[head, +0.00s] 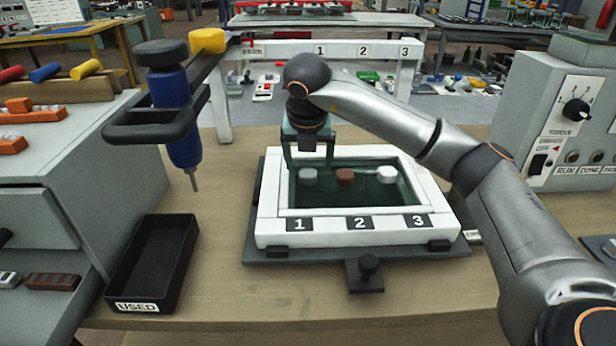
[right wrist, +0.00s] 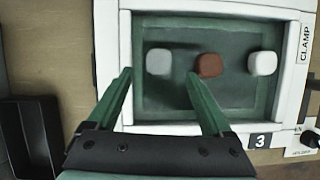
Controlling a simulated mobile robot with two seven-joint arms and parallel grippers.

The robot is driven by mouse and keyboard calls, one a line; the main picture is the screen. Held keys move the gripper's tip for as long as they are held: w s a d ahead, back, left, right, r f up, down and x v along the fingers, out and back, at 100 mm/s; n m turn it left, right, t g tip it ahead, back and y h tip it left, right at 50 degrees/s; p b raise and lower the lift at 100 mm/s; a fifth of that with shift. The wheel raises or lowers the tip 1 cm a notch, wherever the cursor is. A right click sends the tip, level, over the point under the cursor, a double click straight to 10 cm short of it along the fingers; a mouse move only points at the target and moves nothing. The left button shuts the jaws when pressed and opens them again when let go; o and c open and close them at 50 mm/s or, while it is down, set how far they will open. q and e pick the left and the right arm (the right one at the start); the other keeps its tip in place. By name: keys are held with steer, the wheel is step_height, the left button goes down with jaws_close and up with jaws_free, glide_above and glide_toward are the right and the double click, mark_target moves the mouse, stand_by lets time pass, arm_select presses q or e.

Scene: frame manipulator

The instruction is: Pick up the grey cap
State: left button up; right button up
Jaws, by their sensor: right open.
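The grey cap (head: 308,177) lies at the left of a row of three caps inside the white frame (head: 273,182), behind label 1. It also shows in the right wrist view (right wrist: 159,62). A brown cap (head: 345,177) is in the middle and a whiter cap (head: 387,174) is at the right. My right gripper (head: 309,160) is open and empty, pointing down over the grey cap's end of the frame. In the right wrist view its green fingertips (right wrist: 159,76) appear on either side of the grey cap. Contact cannot be told. My left gripper is out of view.
A black tray marked USED (head: 122,298) stands left of the frame. A blue and black hanging tool (head: 182,110) is above and beyond it. A control box (head: 565,110) stands at the right. Bare tabletop (head: 235,290) lies between tray and frame.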

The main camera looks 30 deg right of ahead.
mark_target(308, 174)
steer(key=x, duration=0.4)
steer(key=shift+w+f, duration=0.15)
steer(key=shift+f, duration=0.05)
steer(key=shift+c, duration=0.2)
jaws_close()
